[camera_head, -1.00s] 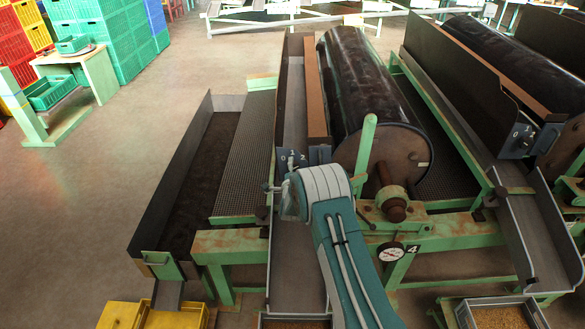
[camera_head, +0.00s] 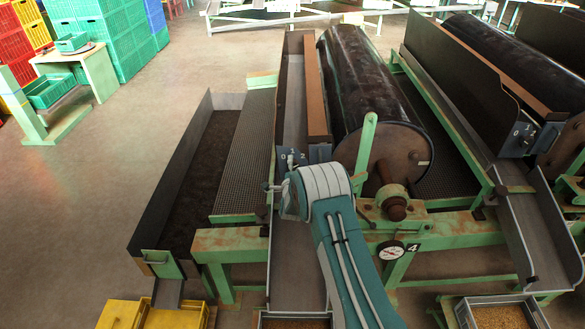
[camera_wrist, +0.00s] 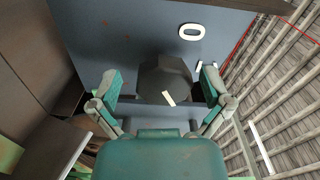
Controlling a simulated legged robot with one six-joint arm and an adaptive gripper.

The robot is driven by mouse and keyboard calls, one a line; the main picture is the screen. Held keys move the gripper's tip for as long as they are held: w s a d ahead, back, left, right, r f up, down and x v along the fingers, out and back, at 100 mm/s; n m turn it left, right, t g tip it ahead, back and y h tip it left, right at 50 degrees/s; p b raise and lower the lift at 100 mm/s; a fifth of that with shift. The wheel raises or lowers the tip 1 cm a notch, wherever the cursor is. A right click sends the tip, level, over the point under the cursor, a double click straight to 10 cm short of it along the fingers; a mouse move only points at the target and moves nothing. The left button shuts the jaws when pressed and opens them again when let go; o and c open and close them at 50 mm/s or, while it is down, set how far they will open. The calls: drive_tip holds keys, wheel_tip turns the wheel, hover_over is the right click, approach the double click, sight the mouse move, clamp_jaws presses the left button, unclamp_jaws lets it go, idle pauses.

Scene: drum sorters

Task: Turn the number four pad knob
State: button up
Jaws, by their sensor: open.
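A dark knob (camera_wrist: 165,82) with a white pointer line sits on a blue-grey panel (camera_wrist: 120,35) in the wrist view. A white 0 is printed near it, with part of another mark beside it. My gripper (camera_wrist: 160,88) is open, one finger on each side of the knob; I cannot tell if either finger touches it. In the head view the panel (camera_head: 292,156) shows 0, 1 and 2 at the end of the drum sorter marked 4 (camera_head: 412,248). My arm hides the area below it, and my gripper (camera_head: 272,188) is near the panel.
A large dark drum (camera_head: 365,85) lies behind my arm, with a round gauge (camera_head: 390,252) on the green frame below. A long trough (camera_head: 190,175) stands to the left, and yellow crates (camera_head: 175,317) are at the lower left. Another sorter (camera_head: 470,75) stands at right.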

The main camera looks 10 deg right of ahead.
drive_tip(key=shift+s, duration=0.1)
drive_tip(key=s+a, duration=0.2)
drive_tip(key=s, duration=0.9)
drive_tip(key=shift+s+a, duration=0.2)
drive_tip(key=shift+s, duration=0.05)
